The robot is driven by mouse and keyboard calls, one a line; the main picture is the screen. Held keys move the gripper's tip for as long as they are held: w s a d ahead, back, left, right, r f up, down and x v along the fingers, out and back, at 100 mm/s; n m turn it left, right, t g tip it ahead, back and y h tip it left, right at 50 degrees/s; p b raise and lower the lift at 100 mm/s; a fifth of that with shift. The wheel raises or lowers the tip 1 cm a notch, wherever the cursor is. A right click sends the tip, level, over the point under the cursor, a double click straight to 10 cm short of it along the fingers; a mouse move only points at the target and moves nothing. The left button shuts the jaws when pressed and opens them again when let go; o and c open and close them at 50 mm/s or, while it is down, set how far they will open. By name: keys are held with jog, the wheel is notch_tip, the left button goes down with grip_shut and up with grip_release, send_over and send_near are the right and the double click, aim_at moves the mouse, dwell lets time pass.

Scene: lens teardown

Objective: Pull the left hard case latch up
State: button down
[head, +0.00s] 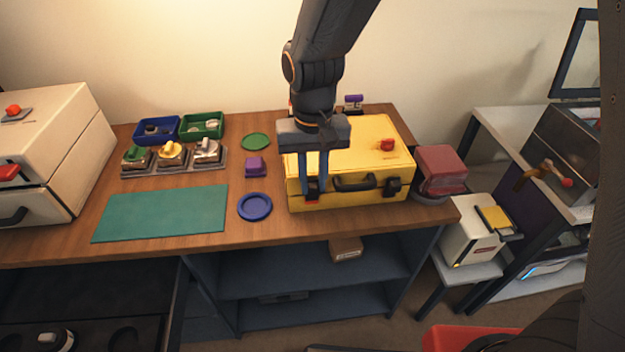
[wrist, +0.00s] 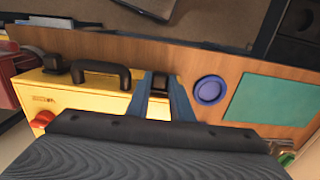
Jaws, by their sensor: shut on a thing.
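The yellow hard case (head: 345,148) stands on the wooden bench with its front toward the front edge. Its left latch (head: 312,187) is black and sits on the front, left of the black handle (head: 353,183). My gripper (head: 316,195) points down at the left latch with its two blue fingers on either side of it, shut on it. In the wrist view, the left latch (wrist: 159,84) shows between the blue fingers. The right latch (head: 393,186) is at the handle's other side, free of my gripper. The lid looks closed.
A blue round dish (head: 255,206), a purple block (head: 255,166) and a green disc (head: 256,141) lie left of the case. A teal mat (head: 162,213) is further left. A dark red box (head: 441,168) stands close right of the case.

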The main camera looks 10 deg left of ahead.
aim_at(313, 186)
jog(key=shift+r, duration=0.1)
jog(key=c, duration=1.6)
grip_release()
jog(key=shift+o, duration=0.2)
jog(key=shift+r, duration=0.1)
notch_tip(313, 186, up, 8)
jog(key=shift+f+b, duration=0.2)
jog(key=shift+b, duration=0.6)
jog(key=s+d+f+m, duration=0.1)
jog(key=s+d+f, duration=0.1)
jog(key=d, duration=1)
jog(key=s+d+f+m+t, duration=0.1)
jog(key=d+f, duration=0.3)
jog(key=d, duration=0.8)
jog(key=shift+s+d+f+m, duration=0.3)
jog(key=shift+s+f, duration=0.05)
jog(key=shift+s, duration=0.45)
